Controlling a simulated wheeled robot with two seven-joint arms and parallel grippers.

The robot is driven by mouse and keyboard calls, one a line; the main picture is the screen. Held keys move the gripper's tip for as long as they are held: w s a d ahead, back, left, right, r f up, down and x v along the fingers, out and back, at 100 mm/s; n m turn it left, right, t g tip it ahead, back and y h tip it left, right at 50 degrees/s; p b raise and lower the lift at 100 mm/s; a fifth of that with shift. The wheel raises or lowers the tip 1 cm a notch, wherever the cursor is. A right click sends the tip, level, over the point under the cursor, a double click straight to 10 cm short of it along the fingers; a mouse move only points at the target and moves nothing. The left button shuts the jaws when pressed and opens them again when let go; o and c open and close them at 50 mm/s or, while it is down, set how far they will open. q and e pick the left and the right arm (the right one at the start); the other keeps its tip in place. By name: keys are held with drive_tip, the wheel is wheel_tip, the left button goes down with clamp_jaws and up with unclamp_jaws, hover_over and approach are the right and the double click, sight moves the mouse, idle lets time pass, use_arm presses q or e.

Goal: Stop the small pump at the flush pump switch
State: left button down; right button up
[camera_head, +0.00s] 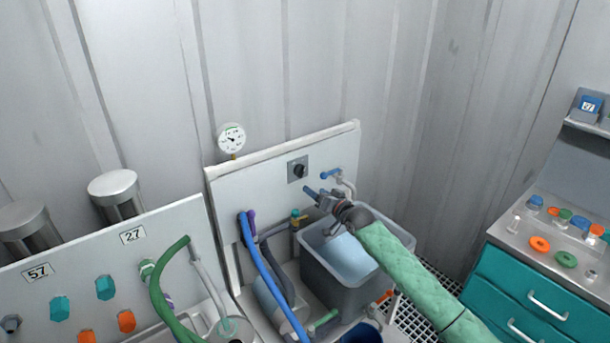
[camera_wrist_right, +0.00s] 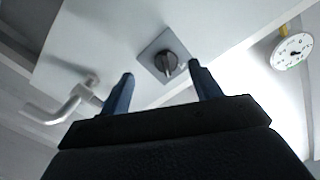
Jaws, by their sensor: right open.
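The flush pump switch is a dark rotary knob (camera_head: 300,171) on a grey square plate, set in the white panel (camera_head: 262,197) above the grey tank. In the right wrist view the knob (camera_wrist_right: 166,63) lies ahead, between the two blue fingers and beyond their tips. My right gripper (camera_head: 315,192) is just below and right of the switch in the head view, and it also shows in the wrist view (camera_wrist_right: 160,80). The pump itself I cannot make out with certainty. My left gripper is out of view.
A blue-handled tap (camera_head: 332,175) sits right of the switch, close to my right gripper. A grey tank (camera_head: 345,262) of water stands below. A pressure gauge (camera_head: 231,139) rises at the panel's top left. Blue hose (camera_head: 268,275) hangs at left; a teal drawer cabinet (camera_head: 535,297) is at right.

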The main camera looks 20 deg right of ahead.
sight(303, 173)
drive_tip(key=w+r, duration=0.1)
drive_tip(key=w, duration=0.1)
drive_tip(key=w+a+p, duration=0.1)
drive_tip(key=w, duration=0.1)
drive_tip(key=w+r+p, duration=0.1)
drive_tip(key=w, duration=0.1)
drive_tip(key=shift+w+a+r, duration=0.15)
drive_tip(key=shift+w+r, duration=0.1)
drive_tip(key=shift+r, duration=0.05)
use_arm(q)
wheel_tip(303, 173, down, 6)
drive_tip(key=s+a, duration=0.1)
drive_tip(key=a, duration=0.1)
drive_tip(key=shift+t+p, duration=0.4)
use_arm(e)
drive_tip(key=shift+x, duration=0.95)
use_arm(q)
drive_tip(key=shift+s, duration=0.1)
use_arm(e)
drive_tip(key=shift+f, duration=0.1)
drive_tip(key=shift+c, duration=0.2)
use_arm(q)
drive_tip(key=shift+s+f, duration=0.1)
use_arm(e)
drive_tip(key=c, duration=0.9)
